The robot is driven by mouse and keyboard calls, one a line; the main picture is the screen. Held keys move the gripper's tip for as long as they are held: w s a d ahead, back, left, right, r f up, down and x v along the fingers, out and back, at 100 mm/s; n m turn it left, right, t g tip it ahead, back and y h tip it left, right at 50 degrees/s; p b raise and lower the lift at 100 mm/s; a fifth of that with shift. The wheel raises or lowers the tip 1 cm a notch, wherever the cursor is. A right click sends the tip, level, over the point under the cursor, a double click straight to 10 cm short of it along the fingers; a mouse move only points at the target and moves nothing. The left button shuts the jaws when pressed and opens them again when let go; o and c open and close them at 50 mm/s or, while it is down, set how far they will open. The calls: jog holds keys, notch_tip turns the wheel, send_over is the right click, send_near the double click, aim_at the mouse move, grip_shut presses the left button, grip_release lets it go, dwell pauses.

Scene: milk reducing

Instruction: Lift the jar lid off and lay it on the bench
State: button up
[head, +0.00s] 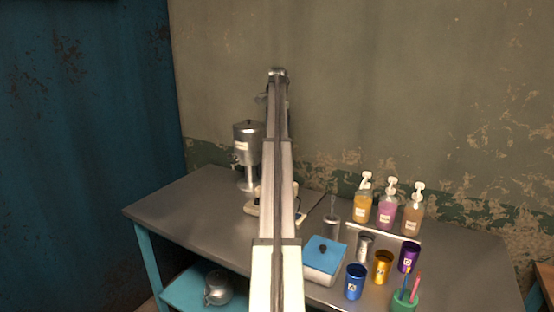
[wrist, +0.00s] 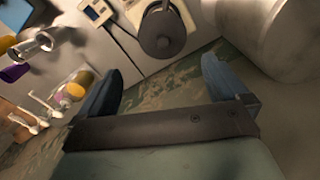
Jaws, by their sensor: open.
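A silver jar-like vessel (head: 247,148) with a paper label stands raised on a stand on the bench (head: 190,210), left of my arm. Its lid (head: 249,126), with a small dark knob, sits on top. A large, blurred silver cylinder, which looks like this vessel (wrist: 275,40), fills the upper right of the wrist view; its lid cannot be made out there. My gripper (wrist: 161,65) is open, with nothing between its fingers, beside that cylinder. In the head view my arm mostly hides the gripper, which is high up near the vessel.
A pale device (head: 258,208) stands partly behind my arm. A blue-topped box (head: 325,252), pump bottles (head: 387,208), coloured cups (head: 382,267) and a green pen holder (head: 405,301) crowd the bench's right. A kettle (head: 217,288) is on the lower shelf. The bench's left is clear.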

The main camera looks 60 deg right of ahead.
notch_tip(320, 180, down, 12)
jog(key=shift+w+d+r, duration=0.1)
jog(key=shift+w+r, duration=0.05)
jog(key=shift+r, duration=0.1)
dwell(0.4)
jog(key=shift+c, duration=0.3)
jog(key=c, duration=1)
